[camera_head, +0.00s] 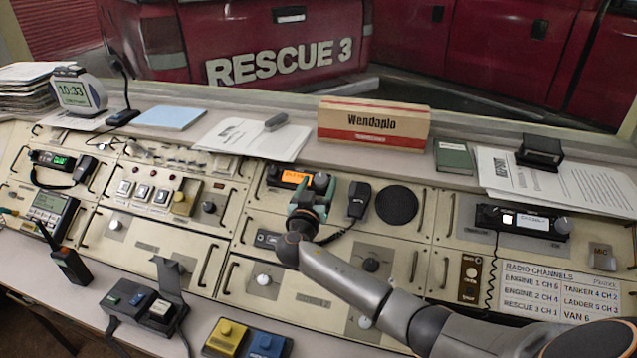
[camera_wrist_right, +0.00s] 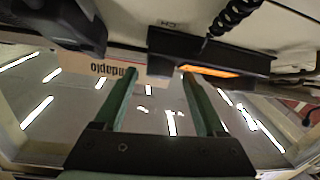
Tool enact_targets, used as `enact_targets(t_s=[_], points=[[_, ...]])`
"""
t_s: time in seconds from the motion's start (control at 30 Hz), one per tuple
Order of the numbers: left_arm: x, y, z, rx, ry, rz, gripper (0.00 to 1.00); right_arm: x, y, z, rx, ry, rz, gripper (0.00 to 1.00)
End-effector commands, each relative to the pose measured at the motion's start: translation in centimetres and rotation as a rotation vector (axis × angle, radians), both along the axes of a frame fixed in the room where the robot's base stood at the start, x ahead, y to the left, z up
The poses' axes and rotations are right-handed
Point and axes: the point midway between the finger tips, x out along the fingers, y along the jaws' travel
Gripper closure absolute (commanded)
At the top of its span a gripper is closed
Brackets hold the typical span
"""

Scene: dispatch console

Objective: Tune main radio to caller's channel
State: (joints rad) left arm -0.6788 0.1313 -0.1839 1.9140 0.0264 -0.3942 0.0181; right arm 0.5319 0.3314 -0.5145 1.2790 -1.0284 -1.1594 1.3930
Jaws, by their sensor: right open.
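A radio with an orange-lit display (camera_head: 297,178) sits in the upper middle of the console. My right gripper (camera_head: 308,198) is open just in front of it, hiding part of its lower side. In the right wrist view, the radio's dark body and orange display (camera_wrist_right: 208,71) are beyond the green fingers (camera_wrist_right: 158,75), with nothing seen between them. I cannot tell whether a finger touches the radio. The display is too small to read. A radio channels card (camera_head: 550,290) at the right lists Engine 1 CH 5, Engine 2 CH 4 and Rescue 3 CH 1. My left gripper is out of view.
A handset microphone (camera_head: 359,200) and a round speaker (camera_head: 397,205) are right of the radio. Another radio (camera_head: 522,221) is farther right, and one with a green display (camera_head: 52,160) is far left. A Wendaplo box (camera_head: 373,124) stands behind on the ledge.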

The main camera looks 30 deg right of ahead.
Motion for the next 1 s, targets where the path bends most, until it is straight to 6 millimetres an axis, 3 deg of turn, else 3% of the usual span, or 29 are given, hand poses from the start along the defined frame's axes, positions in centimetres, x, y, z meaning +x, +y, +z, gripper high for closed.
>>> enact_targets(t_s=[0.3,0.9,1.0], points=[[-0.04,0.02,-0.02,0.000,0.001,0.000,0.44,0.11,-0.11,0.01,0.000,0.000,0.000,0.29],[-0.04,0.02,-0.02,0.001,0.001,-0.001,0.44,0.08,-0.09,-0.01,-0.001,0.001,0.000,0.97],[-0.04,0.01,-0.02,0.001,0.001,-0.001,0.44,0.08,-0.09,-0.01,-0.001,0.001,0.000,1.00]])
